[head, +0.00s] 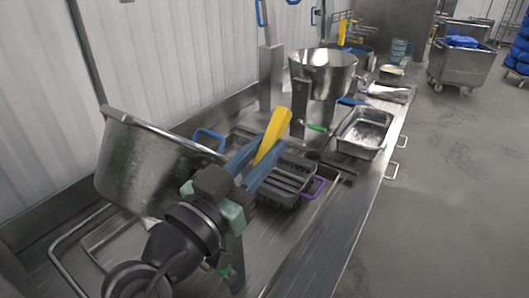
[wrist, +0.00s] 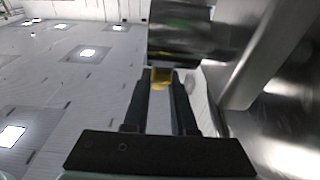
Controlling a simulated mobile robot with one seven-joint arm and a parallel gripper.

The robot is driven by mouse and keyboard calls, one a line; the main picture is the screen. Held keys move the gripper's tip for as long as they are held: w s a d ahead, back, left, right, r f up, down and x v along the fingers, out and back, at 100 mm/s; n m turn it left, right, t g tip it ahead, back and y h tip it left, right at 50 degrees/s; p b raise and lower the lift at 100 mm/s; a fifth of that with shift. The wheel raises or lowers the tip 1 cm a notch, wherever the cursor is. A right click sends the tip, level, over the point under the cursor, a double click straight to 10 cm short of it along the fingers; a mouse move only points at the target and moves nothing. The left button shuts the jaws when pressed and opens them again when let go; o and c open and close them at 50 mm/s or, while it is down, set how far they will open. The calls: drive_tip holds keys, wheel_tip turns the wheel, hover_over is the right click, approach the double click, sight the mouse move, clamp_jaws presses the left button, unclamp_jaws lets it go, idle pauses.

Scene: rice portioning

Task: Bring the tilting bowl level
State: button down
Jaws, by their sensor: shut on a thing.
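A large steel bowl (head: 140,165) stands at the left of the head view. Its rim slopes down to the right, so it is tilted. My gripper (head: 267,152) is to the right of this bowl, with its blue-grey fingers shut on a yellow bar-like handle (head: 278,124). The yellow piece also shows between the fingertips in the wrist view (wrist: 161,76). My gripper and arm hide what the handle joins and part of the bowl's right side. A green grip (head: 224,270) shows low beneath my gripper.
A second steel bowl (head: 322,85) stands farther back beside a post with a green-gripped lever (head: 317,127). A dark rack with a purple handle (head: 318,187) and a steel pan (head: 365,134) lie on the counter (head: 335,225). The floor to the right is clear up to a steel cart (head: 462,65).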

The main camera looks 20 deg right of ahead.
drive_tip(key=c, duration=0.7)
unclamp_jaws()
drive_tip(key=shift+a, duration=0.1)
drive_tip(key=b+v, duration=0.3)
drive_tip(key=v, duration=1)
drive_tip(key=shift+f, duration=0.1)
